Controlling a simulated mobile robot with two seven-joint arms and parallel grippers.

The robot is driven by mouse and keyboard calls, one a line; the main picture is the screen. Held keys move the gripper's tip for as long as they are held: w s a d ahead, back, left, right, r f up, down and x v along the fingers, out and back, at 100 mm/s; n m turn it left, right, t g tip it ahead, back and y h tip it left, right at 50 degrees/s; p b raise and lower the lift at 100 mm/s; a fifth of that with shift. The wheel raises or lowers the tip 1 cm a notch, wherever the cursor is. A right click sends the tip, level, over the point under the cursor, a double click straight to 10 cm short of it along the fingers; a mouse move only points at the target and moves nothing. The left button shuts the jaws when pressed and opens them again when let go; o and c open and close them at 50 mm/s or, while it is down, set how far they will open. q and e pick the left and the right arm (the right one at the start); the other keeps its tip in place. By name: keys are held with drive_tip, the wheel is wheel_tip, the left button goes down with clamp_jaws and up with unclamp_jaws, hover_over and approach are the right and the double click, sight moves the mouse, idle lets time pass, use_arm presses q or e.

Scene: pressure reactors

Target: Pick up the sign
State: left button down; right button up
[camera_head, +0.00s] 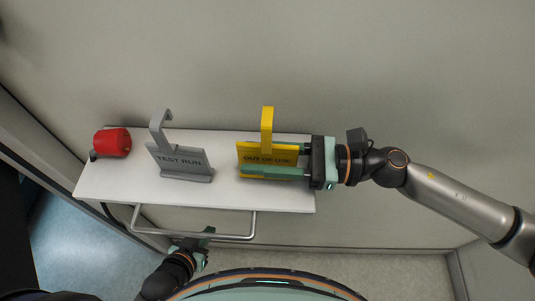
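A yellow sign (256,148) reading "OUT OF USE", with a hooked top, stands on the white shelf (225,193). A grey sign (178,157) reading "TEST RUN" stands to its left. My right gripper (276,160) reaches in from the right with its fingers apart around the yellow sign's plate. One finger crosses in front of the lower plate; the other passes behind it and is partly hidden. Whether they touch the plate is unclear. My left gripper (205,240) is low in the view, below the shelf's front rail, and its fingers are hard to make out.
A red cylindrical object (112,142) sits at the shelf's left end. A metal rail (195,236) runs along the shelf's front. A plain wall (350,60) rises behind. The shelf is bare between the two signs.

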clamp_jaws()
use_arm(q)
drive_tip(key=shift+r, duration=0.1)
use_arm(e)
drive_tip(key=shift+r, duration=0.1)
idle(0.5)
